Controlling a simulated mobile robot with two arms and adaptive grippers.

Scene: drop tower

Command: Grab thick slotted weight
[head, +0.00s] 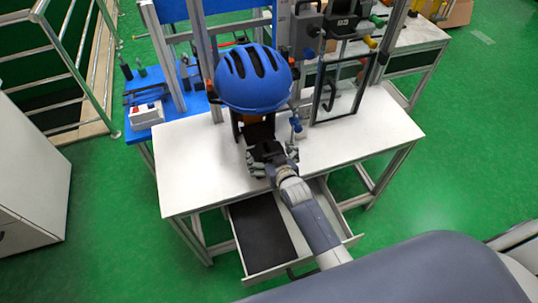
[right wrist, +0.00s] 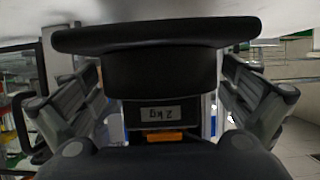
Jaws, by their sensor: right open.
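A black block with a pale "2 kg" label (right wrist: 161,114) is in the middle of the right wrist view, which appears upside down. A wide black flange (right wrist: 155,36) lies against the white surface. My right gripper (right wrist: 163,88) is open, with one finger on each side of the block; I cannot tell whether they touch it. In the head view my right gripper (head: 265,152) is over the table, just in front of the dark parts below the blue helmet (head: 253,78). My left gripper is not in view.
The white table (head: 190,165) has free room at the left and right. An open drawer (head: 342,236) with a dark mat juts out below its front edge. Metal uprights (head: 206,60) and a clear framed panel (head: 350,85) stand behind. A blue side table (head: 140,98) holds tools.

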